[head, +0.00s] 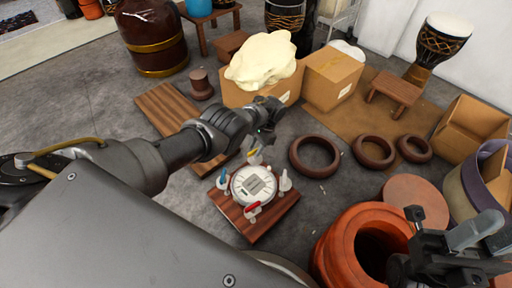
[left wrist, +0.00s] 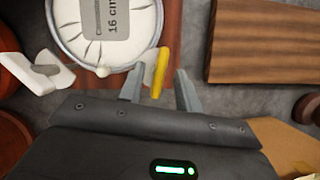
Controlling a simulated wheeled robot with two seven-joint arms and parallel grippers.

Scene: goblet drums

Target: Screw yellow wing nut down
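The yellow wing nut (head: 255,158) is at the far edge of a round white drum jig (head: 240,191) on a small wooden board (head: 284,205). In the left wrist view the yellow wing nut (left wrist: 159,72) shows edge-on between the fingertips of my left gripper (left wrist: 158,82), with gaps on both sides. My left gripper (head: 262,143) is open, just above the yellow nut, and partly hides it in the head view. A blue wing nut (head: 222,180), a white one (head: 285,182) and a red one (head: 252,208) sit around the jig. My right gripper (head: 408,240) is open and empty at lower right.
An orange-red drum shell (head: 338,245) stands beside my right gripper. Several brown rings, including a large one (head: 315,156), lie right of the board. Cardboard boxes (head: 331,79) stand behind. A wooden plank (head: 168,110) lies on the floor beyond my left arm.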

